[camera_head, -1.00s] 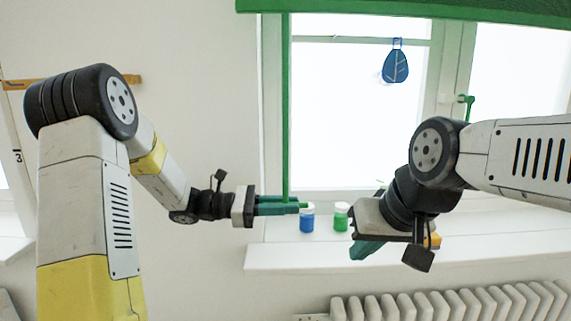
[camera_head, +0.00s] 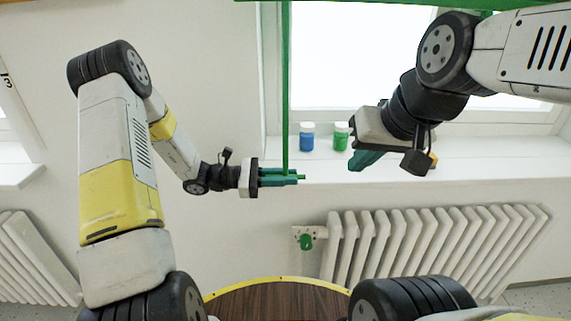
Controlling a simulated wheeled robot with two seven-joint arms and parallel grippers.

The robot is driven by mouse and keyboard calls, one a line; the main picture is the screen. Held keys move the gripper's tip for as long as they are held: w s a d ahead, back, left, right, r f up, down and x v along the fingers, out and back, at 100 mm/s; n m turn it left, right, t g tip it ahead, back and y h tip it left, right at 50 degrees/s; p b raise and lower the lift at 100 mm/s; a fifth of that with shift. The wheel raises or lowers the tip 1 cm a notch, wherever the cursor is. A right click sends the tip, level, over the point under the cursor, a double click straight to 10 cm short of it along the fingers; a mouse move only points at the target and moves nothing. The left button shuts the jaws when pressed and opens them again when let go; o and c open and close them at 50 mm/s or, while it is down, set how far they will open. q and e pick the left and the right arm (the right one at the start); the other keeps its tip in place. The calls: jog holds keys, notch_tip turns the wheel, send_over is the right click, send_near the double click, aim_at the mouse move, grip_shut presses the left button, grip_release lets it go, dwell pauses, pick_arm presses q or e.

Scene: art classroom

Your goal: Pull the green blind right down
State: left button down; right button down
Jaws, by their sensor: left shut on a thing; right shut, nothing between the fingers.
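The green blind (camera_head: 415,3) shows only as a thin strip at the top edge of the head view; the rest of it is out of frame. A narrow green strap (camera_head: 285,80) hangs straight down in front of the window's left side. My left gripper (camera_head: 285,178) is shut on the strap's lower end, just below the level of the sill's top, in front of the wall. My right gripper (camera_head: 362,160) is shut and empty, in front of the sill, to the right of the strap and apart from it.
A blue jar (camera_head: 307,142) and a green jar (camera_head: 341,141) stand on the white sill (camera_head: 470,160), just right of the strap. A white radiator (camera_head: 430,245) with a green valve knob (camera_head: 306,241) is below the sill.

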pick_arm(q)
jog(key=shift+s+f, duration=0.1)
jog(key=shift+s, duration=0.1)
jog(key=c, duration=1.4)
grip_release()
jog(key=shift+w+a, duration=0.1)
jog(key=a, duration=0.7)
jog(key=shift+a, duration=0.35)
